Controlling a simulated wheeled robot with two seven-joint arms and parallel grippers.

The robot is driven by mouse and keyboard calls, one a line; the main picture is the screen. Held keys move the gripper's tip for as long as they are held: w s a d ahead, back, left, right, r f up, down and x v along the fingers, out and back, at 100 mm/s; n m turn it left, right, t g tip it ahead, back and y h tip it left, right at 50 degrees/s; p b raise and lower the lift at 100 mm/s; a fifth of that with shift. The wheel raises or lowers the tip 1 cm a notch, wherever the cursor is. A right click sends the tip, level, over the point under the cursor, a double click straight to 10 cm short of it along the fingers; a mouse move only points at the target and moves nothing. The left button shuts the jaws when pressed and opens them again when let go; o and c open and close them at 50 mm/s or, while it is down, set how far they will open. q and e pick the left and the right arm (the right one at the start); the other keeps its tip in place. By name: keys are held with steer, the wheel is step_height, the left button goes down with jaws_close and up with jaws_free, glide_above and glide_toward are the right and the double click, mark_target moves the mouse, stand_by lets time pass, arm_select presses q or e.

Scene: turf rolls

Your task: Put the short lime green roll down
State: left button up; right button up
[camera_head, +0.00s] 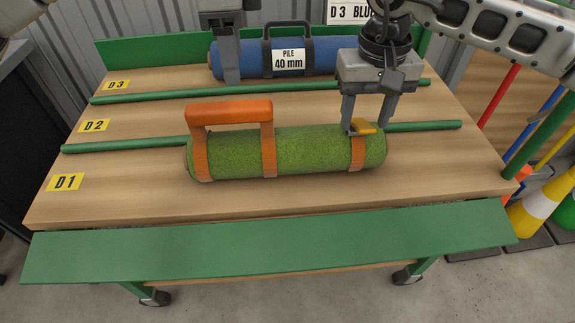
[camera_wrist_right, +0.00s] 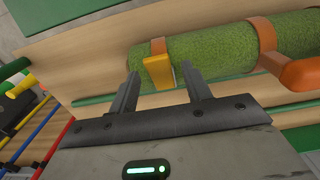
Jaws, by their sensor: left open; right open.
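The short lime green roll (camera_head: 315,148) lies on its side on the wooden table in the front lane, D1. It has orange straps, an orange handle (camera_head: 230,112) towards its left end and a yellow tab (camera_head: 362,126) on its right strap. My right gripper (camera_head: 366,120) is open above the roll's right end, its fingertips close to the tab. In the right wrist view the yellow tab (camera_wrist_right: 158,72) lies just beyond and between the open fingers; contact cannot be told. My left gripper (camera_head: 228,75) is open in front of the blue roll, its fingers seen overlapping.
A blue roll (camera_head: 322,55) labelled "PILE 40 mm" lies in the back lane, D3. Green rails (camera_head: 270,91) divide the lanes, and a green board (camera_head: 270,243) runs along the table's front. Lane D2 looks clear. Coloured poles and a yellow-white cone (camera_head: 535,208) stand at the right.

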step_height(320, 180, up, 10)
steer(key=shift+f, duration=0.25)
stand_by(0.4)
